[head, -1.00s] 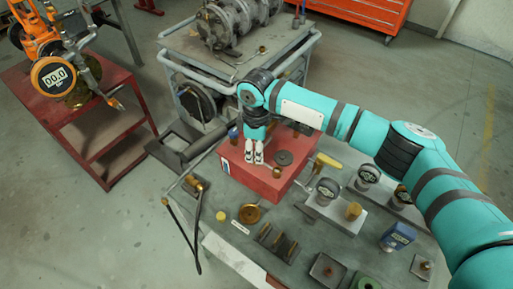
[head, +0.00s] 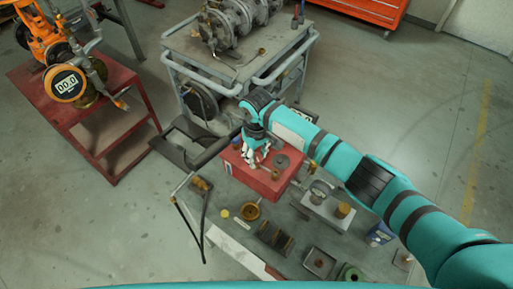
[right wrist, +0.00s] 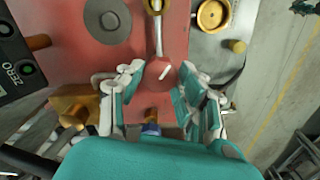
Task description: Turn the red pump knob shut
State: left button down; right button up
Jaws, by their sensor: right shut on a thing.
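The red pump knob (right wrist: 163,74) has a white pointer line and sits over the red box (right wrist: 75,50) in the right wrist view. My right gripper (right wrist: 162,82) has a finger on each side of the knob and is shut on it. In the head view my right gripper (head: 252,156) is over the left part of the red box (head: 262,184), and its fingers largely hide the knob. My left gripper is not in view.
A dark disc (head: 281,161) lies on the box beside the gripper. A brass wheel (head: 250,211), gauges and small blocks crowd the grey bench (head: 290,222). A red table (head: 100,140) stands farther left.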

jog(key=m+p, duration=0.2)
jog(key=shift+r+m, duration=0.25)
jog(key=shift+m, duration=0.15)
jog(key=shift+m+p, duration=0.55)
jog(key=shift+m, duration=0.35)
jog(key=m, duration=0.2)
jog(key=shift+f+m+p, duration=0.15)
jog(key=shift+m+p, duration=0.15)
jog(key=shift+w+m, duration=0.1)
jog(key=shift+m, duration=1.7)
jog(key=o, duration=1.1)
jog(key=shift+o, duration=0.2)
jog(key=shift+d, duration=0.1)
